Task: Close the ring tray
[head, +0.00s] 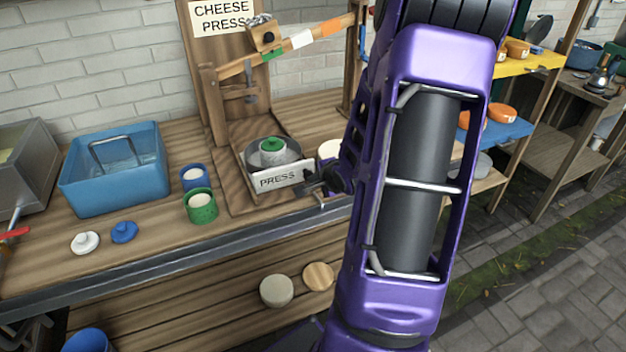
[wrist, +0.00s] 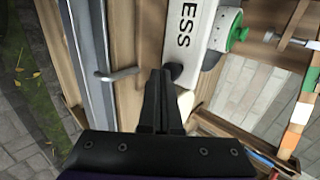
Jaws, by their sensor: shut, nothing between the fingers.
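The ring tray has a white front plate lettered PRESS (head: 278,180) and sits on the wooden base of the cheese press. My gripper (head: 318,187) is at the plate's right end in the head view. In the wrist view my gripper (wrist: 160,72) is shut and empty, its fingertips beside the knob; I cannot tell whether they touch it.
The press's wooden lever (head: 290,47) slopes above the tray. A blue tub (head: 115,170), a blue cup (head: 194,177) and a green cup (head: 201,206) stand to the left. A white pot (head: 328,151) is close behind my gripper. A metal rail (head: 180,247) edges the bench front.

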